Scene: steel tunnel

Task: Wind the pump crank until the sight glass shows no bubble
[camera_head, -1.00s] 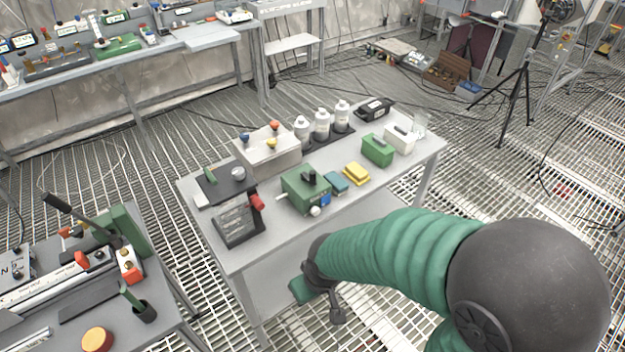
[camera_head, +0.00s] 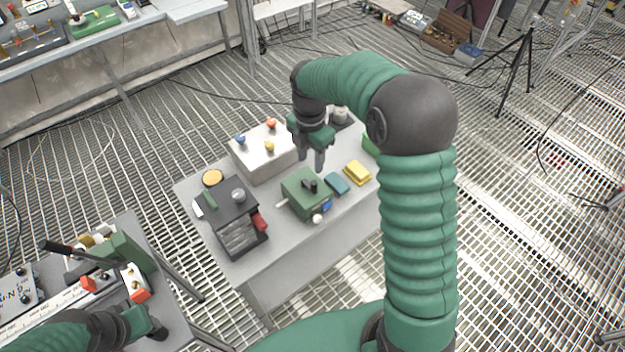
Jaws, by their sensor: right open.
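A green box-shaped unit (camera_head: 303,194) with a black handle on top stands on the grey table. A white round knob (camera_head: 318,219) and a small blue part show at its front. It looks like the pump, but I cannot make out a sight glass or bubble. My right gripper (camera_head: 312,162) is open and empty, fingers pointing down, just behind and above the green unit and apart from it. My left gripper (camera_head: 152,329) is at the lower left, over the left bench; its finger opening is not clear.
A dark box (camera_head: 234,222) with a red part stands left of the green unit. A pale box (camera_head: 264,152) with coloured knobs stands behind. Teal (camera_head: 337,183) and yellow (camera_head: 357,173) blocks lie to the right. My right arm covers the table's right end.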

